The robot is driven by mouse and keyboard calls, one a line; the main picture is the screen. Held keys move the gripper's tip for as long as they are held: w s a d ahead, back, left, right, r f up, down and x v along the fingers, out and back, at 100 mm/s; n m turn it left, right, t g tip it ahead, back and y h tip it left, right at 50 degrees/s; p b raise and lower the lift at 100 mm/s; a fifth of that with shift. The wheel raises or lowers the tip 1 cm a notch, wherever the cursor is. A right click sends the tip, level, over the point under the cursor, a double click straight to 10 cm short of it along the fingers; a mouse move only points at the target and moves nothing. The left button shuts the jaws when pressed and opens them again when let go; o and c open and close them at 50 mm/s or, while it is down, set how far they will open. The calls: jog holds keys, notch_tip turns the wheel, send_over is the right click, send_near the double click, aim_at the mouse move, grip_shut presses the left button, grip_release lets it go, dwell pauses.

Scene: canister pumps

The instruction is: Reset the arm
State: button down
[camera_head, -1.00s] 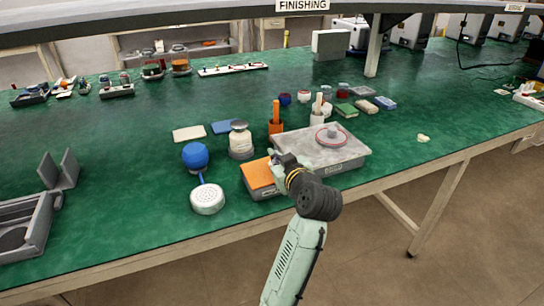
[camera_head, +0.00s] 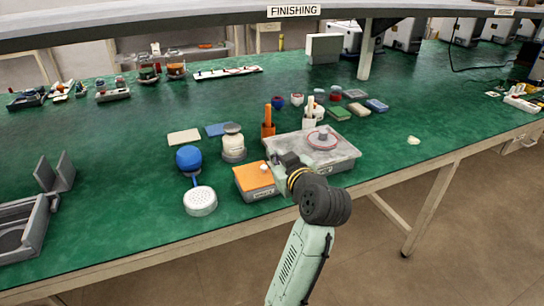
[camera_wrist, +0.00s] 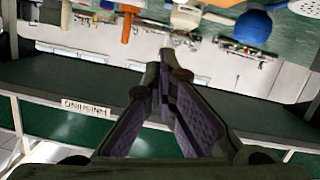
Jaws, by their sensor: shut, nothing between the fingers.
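My gripper (camera_wrist: 168,65) is shut and empty in the wrist view, its two purple-padded fingers meeting at the tips. In the head view my arm reaches up from the bottom edge, and my wrist hides most of the gripper. The arm's end is in front of the grey tray (camera_head: 341,165), just right of the orange-topped box (camera_head: 252,181). I cannot tell whether it touches either one. A small pale knob (camera_head: 263,167) shows on the box's orange top.
A blue ball (camera_head: 189,158), a white perforated disc (camera_head: 200,202) and a cream canister (camera_head: 233,145) stand left of the box on the green bench (camera_head: 120,200). A grey holder (camera_head: 25,230) sits at the left edge. An overhead beam (camera_head: 200,22) crosses above.

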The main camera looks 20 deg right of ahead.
jog(key=v, duration=0.4)
jog(key=shift+d+r, duration=0.1)
jog(key=shift+d, duration=0.05)
jog(key=shift+s, duration=0.1)
